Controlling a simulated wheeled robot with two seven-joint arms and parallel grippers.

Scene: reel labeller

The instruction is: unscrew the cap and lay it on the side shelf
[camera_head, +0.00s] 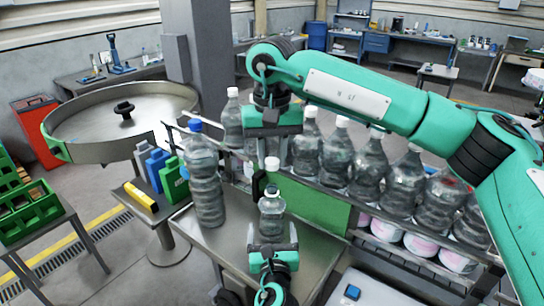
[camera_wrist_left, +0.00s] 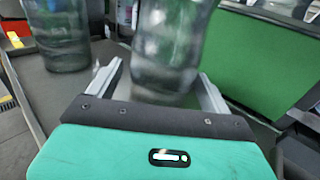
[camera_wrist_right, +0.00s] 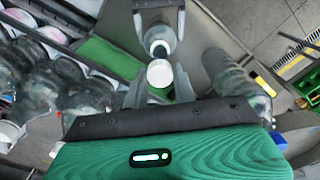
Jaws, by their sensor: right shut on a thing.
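The white cap (camera_head: 272,163) is between the fingers of my right gripper (camera_wrist_right: 160,76), which is shut on it. The cap also shows in the right wrist view (camera_wrist_right: 160,74). The small clear bottle (camera_head: 271,215) stands upright below on the metal table, its neck (camera_wrist_right: 160,47) apart from the cap. My left gripper (camera_head: 272,236) is low at the near side of the bottle, its fingers around the lower body (camera_wrist_left: 168,55). A gap shows between finger and bottle on the left in its wrist view. Right fingertip contact on the cap is partly hidden.
A tall bottle with a blue cap (camera_head: 205,175) stands left on the metal table (camera_head: 222,250). A side shelf (camera_head: 150,212) beyond holds a yellow block (camera_head: 141,197) and coloured jugs (camera_head: 172,180). A row of large white-capped bottles (camera_head: 370,165) lines the right behind a green panel (camera_head: 315,205).

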